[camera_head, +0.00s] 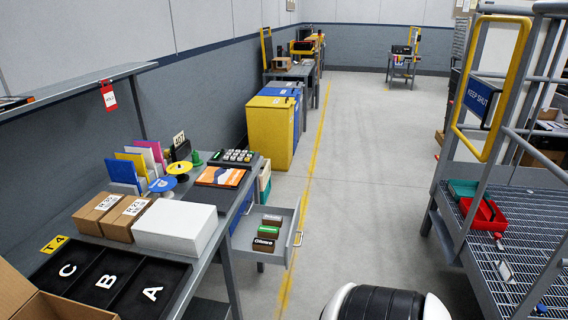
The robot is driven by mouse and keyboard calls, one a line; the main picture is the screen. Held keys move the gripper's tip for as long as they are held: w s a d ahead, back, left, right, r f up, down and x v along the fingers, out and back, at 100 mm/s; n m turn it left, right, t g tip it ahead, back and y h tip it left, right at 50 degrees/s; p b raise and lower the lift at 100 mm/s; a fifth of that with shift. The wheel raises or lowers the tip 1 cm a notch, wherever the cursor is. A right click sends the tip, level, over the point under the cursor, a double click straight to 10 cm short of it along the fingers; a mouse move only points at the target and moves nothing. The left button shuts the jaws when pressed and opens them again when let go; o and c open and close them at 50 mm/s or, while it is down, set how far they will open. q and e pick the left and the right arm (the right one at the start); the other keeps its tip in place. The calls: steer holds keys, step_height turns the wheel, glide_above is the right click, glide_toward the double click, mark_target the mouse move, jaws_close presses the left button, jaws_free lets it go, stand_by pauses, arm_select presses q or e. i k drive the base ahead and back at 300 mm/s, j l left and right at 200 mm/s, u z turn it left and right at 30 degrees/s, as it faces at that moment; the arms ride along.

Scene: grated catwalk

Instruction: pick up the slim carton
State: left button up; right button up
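Two brown cartons (97,213) and (129,218) with white labels stand side by side on the grey workbench (212,258) at the left. A plain white box (175,227) stands just right of them, low and wide. I cannot tell for sure which of these is the slim carton. Two small dark brown boxes with labels, one green (271,220) and one white (263,245), lie in the open drawer (289,215). Neither of my grippers shows in the view.
A black tray (118,262) with letters C, B and A and an open cardboard box (45,305) are at the near left. A grated catwalk (530,235) with railings and a red bin (483,215) is at the right. The floor (355,200) between is clear.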

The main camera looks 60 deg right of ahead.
mark_target(267, 246)
steer(key=z, duration=0.45)
steer(key=l+z, duration=0.1)
steer(key=z, duration=0.35)
steer(key=i+z, duration=0.1)
steer(key=z, duration=0.8)
steer(key=i+j+z, duration=0.15)
steer(key=i, duration=0.25)
